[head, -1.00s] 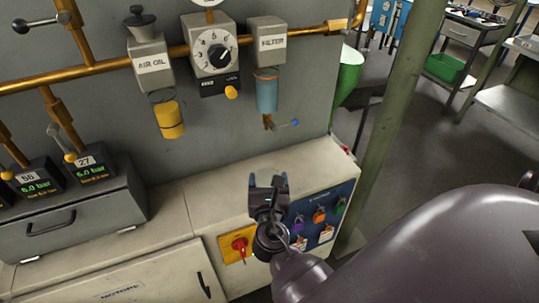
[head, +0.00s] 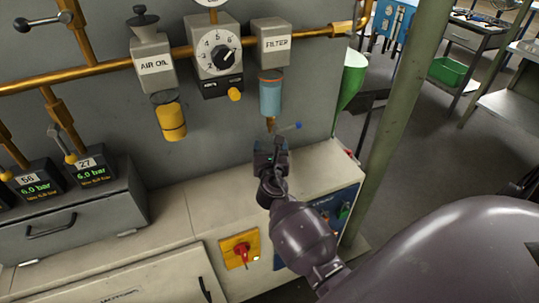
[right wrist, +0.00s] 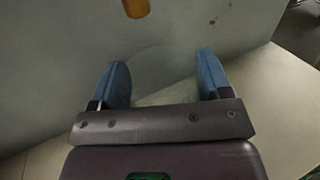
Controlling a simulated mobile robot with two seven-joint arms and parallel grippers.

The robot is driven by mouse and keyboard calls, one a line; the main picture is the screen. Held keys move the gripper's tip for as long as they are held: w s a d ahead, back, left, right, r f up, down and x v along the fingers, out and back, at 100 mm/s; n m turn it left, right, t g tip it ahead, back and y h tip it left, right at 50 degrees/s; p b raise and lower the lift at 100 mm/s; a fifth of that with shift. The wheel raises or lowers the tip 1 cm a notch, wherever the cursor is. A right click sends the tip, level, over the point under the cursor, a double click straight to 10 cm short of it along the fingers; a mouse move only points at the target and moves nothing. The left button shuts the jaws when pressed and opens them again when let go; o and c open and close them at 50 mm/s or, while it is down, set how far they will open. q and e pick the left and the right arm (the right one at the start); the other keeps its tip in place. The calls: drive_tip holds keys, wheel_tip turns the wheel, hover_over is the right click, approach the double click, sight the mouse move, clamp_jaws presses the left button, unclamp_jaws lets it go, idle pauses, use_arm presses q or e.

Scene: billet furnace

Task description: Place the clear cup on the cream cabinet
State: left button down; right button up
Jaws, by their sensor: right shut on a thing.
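My right gripper (head: 270,150) is in front of the grey panel, just below the blue filter (head: 270,95) and above the cabinet top. In the right wrist view its blue fingers (right wrist: 165,85) are apart, with a faint see-through round shape, the clear cup (right wrist: 165,92), held between them. The cup's outline is hard to make out, and I cannot make it out in the head view. The cream cabinet (head: 170,220) has a bare pale top along the foot of the panel. My left gripper is not in view.
A brass drain with a blue lever (head: 295,126) is close above my right gripper. A yellow cup (head: 171,120) hangs left of the filter. A grey gauge box (head: 75,212) stands at left. A green post (head: 400,120) rises at right. The middle of the cabinet top is free.

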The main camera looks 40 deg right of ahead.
wheel_tip(320, 180, down, 2)
drive_tip(key=shift+f+b, duration=0.15)
drive_tip(key=shift+b, duration=0.15)
drive_tip(key=shift+f, duration=0.35)
drive_tip(key=shift+r, duration=0.1)
drive_tip(key=shift+c, duration=0.4)
drive_tip(key=shift+r, duration=0.15)
drive_tip(key=shift+c, duration=0.6)
drive_tip(key=shift+f, duration=0.25)
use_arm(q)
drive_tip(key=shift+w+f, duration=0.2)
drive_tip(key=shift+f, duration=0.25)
use_arm(e)
drive_tip(key=o, duration=1.1)
drive_tip(key=shift+r, duration=0.1)
drive_tip(key=shift+o, duration=0.2)
drive_tip(key=shift+r, duration=0.1)
